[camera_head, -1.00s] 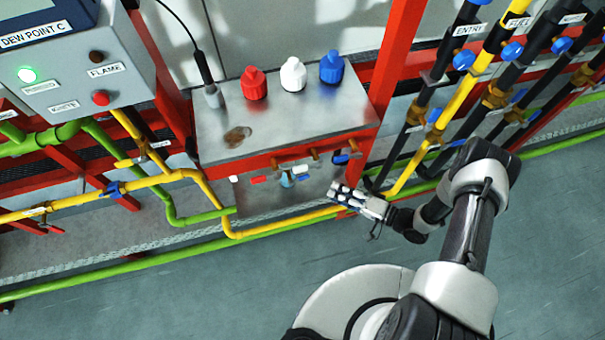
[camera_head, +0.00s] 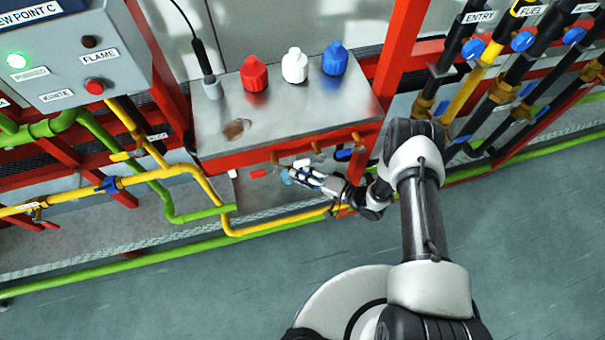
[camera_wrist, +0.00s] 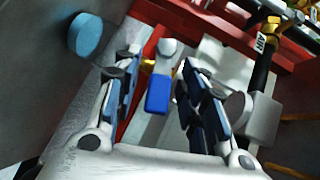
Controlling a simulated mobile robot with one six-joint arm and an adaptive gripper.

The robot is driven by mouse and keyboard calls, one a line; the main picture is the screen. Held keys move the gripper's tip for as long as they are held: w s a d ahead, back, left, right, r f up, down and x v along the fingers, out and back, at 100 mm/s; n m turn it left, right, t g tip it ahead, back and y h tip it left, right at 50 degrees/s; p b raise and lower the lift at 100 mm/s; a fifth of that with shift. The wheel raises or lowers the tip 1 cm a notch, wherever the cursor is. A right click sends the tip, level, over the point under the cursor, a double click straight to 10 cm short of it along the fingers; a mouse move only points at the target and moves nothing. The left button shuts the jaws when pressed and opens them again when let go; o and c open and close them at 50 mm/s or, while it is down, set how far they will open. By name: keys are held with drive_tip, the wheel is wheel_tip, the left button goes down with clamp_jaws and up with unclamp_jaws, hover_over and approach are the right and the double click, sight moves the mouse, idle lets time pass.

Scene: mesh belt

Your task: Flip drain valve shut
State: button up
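Valves with small coloured handles sit along the front of the steel box: a red handle (camera_head: 258,173), a white handle (camera_head: 301,163) and a blue handle (camera_head: 344,154). No label shows which is the drain valve. My gripper (camera_head: 296,175) is just below the white handle in the head view, pointing left. In the wrist view my gripper (camera_wrist: 160,66) is open. A grey lever with a blue grip (camera_wrist: 158,93) shows between its two fingers, with gaps on both sides; contact cannot be seen. A light blue round piece (camera_wrist: 87,36) is left of the fingers.
The steel box (camera_head: 310,118) carries red, white and blue bottles on top. A red frame post (camera_head: 397,55) and the yellow pipe (camera_head: 275,226) are close to my arm. A grey control box (camera_head: 75,60) is at upper left. The floor (camera_head: 200,290) in front is clear.

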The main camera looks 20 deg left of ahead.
drive_tip(key=shift+c, duration=0.5)
clamp_jaws()
drive_tip(key=f+m+y+b, duration=0.1)
drive_tip(key=b, duration=0.2)
drive_tip(key=shift+d+f, duration=0.1)
drive_tip(key=shift+m+y, duration=0.6)
drive_tip(key=shift+y, duration=0.2)
drive_tip(key=shift+o, duration=0.5)
unclamp_jaws()
drive_tip(key=v, duration=1.2)
